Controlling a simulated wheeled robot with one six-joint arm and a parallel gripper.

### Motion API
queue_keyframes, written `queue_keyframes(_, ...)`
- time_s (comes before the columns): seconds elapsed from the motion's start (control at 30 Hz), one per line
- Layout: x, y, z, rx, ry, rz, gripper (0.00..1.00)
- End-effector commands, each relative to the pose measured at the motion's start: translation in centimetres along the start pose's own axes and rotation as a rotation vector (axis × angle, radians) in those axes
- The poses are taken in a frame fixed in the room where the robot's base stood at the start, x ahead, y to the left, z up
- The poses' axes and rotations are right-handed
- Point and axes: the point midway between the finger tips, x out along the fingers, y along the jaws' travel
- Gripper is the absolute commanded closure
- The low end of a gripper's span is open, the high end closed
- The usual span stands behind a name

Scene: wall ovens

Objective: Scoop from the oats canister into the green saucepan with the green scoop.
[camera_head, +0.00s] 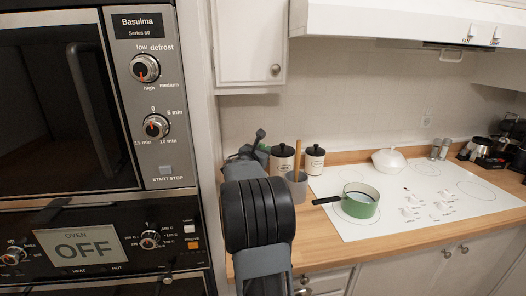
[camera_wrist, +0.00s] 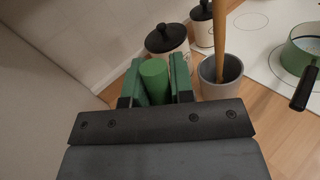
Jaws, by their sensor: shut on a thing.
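My gripper (camera_wrist: 156,74) is shut on the green scoop (camera_wrist: 153,88), whose round green handle shows between the fingers in the wrist view. The scoop's bowl cannot be made out. In the head view my gripper (camera_head: 254,148) is partly hidden by my arm, above the counter's left end. Two white canisters with black lids, a nearer one (camera_head: 282,165) and one to its right (camera_head: 315,160), stand by the back wall. Their labels are too small to read, so I cannot tell which holds oats. The green saucepan (camera_head: 360,204) sits on the white cooktop, its black handle pointing left.
A grey cup (camera_wrist: 219,82) with a wooden utensil (camera_wrist: 220,40) stands right of my gripper, in front of the canisters. A white lidded dish (camera_head: 389,162) is at the cooktop's back. Wall ovens (camera_head: 160,90) rise at left. Bare wooden counter (camera_head: 312,250) lies in front.

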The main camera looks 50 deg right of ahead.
Motion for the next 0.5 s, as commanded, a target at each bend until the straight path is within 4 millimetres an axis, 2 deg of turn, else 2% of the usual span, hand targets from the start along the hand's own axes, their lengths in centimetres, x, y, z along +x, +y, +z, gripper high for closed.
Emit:
queue_keyframes(0.33, 0.0, 0.0, 0.1, 0.0, -0.001, 0.0, 1.0)
queue_keyframes(0.5, 0.0, 0.2, 1.1, 0.0, -0.001, 0.0, 1.0)
